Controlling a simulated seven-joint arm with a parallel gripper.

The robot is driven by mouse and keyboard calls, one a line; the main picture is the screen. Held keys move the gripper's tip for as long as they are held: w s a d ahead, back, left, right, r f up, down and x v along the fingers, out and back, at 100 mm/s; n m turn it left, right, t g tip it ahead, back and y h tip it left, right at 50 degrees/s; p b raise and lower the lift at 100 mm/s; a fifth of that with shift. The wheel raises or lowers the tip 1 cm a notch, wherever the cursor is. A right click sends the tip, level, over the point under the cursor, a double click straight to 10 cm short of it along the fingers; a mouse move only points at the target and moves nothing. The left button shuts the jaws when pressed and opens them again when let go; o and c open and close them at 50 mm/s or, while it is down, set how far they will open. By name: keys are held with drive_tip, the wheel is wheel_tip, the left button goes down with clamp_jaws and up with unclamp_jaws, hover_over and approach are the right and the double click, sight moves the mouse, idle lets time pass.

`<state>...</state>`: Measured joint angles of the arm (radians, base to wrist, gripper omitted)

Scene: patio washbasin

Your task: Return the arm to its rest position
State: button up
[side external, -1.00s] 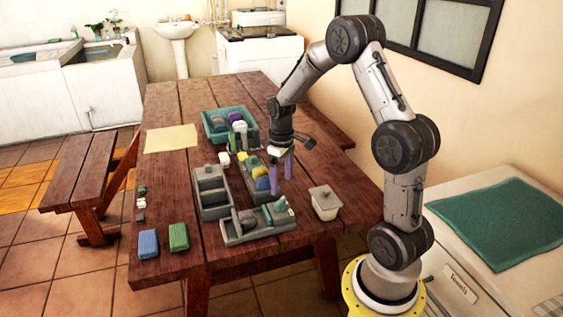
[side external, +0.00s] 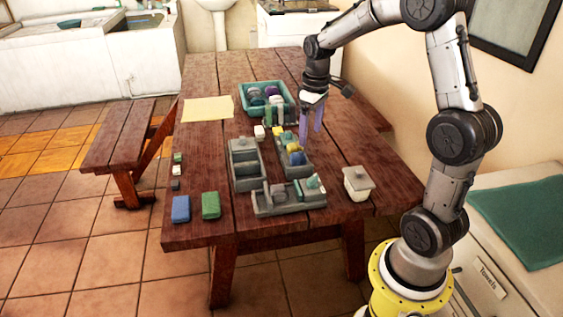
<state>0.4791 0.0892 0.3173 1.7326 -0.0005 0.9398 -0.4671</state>
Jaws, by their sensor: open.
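My gripper (side external: 310,126) has two purple fingers pointing down, spread apart with nothing between them. It hangs above the right part of the wooden table (side external: 345,215), to the right of the teal bin. My arm reaches up and over from its yellow base at the lower right. Just left of and below the fingers is a grey tray (side external: 304,168) with yellow and blue items in it. The fingers look clear of these items.
A teal bin (side external: 246,99) of rolled items stands behind. Grey trays (side external: 237,182) (side external: 262,210), a lidded white pot (side external: 357,185), blue (side external: 181,209) and green (side external: 211,205) blocks, and a yellow sheet (side external: 207,109) are on the table. A wall is at right.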

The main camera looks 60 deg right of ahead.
drive_tip(key=s+a+r+n+t, duration=0.25)
drive_tip(key=s+a+r, duration=0.25)
drive_tip(key=a+r, duration=0.65)
drive_tip(key=s+a+f+m+t, duration=0.1)
drive_tip(key=s+a, duration=0.2)
drive_tip(key=s, duration=0.3)
drive_tip(key=s+a+f+m+t, duration=0.1)
drive_tip(key=s+a+f, duration=0.1)
drive_tip(key=s, duration=0.5)
drive_tip(key=shift+a+f, duration=0.2)
drive_tip(key=shift+a, duration=0.55)
